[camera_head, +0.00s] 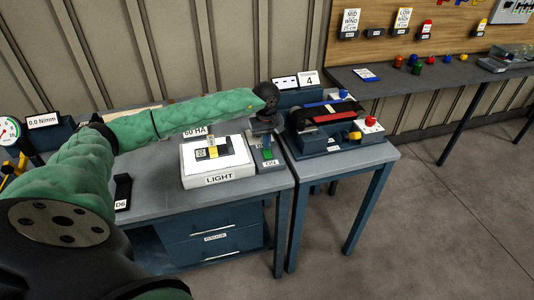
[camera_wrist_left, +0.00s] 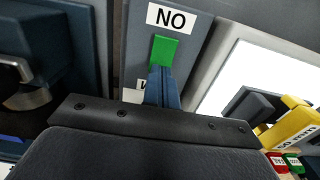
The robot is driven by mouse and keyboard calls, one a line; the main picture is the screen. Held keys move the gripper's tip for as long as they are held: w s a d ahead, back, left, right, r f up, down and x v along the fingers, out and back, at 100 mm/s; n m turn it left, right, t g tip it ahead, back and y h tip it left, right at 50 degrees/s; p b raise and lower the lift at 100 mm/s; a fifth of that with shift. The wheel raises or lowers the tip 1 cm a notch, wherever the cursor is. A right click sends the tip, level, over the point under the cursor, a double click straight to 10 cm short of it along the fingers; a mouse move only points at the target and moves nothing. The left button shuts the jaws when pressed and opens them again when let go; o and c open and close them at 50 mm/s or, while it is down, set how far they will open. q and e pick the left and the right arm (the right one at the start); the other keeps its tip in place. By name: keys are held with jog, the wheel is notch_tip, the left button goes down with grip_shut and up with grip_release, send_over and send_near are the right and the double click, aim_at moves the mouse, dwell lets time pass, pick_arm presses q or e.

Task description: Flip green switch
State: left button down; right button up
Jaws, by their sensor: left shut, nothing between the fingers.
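The green switch (camera_head: 267,154) sits on a grey panel at the right end of the left bench, just above an "ON" label. In the left wrist view the green switch (camera_wrist_left: 165,50) shows large, with the label upside down next to it. My left gripper (camera_head: 266,143) points down over the panel, its fingers shut and empty. In the wrist view its blue fingertips (camera_wrist_left: 160,80) overlap the near end of the switch; I cannot tell whether they touch it. My right gripper is not in view.
A white light box (camera_head: 218,177) labelled "LIGHT" stands left of the panel with a dark and yellow part on it. A belt press (camera_head: 327,122) with a red button (camera_head: 371,121) stands on the right bench. A dark phone-like item (camera_head: 123,190) lies at the bench's front left.

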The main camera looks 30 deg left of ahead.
pick_arm(q)
jog(key=shift+f+b, duration=0.45)
jog(key=shift+f, duration=0.1)
jog(key=shift+r, duration=0.15)
jog(key=shift+r+p, duration=0.5)
jog(key=shift+r, duration=2.9)
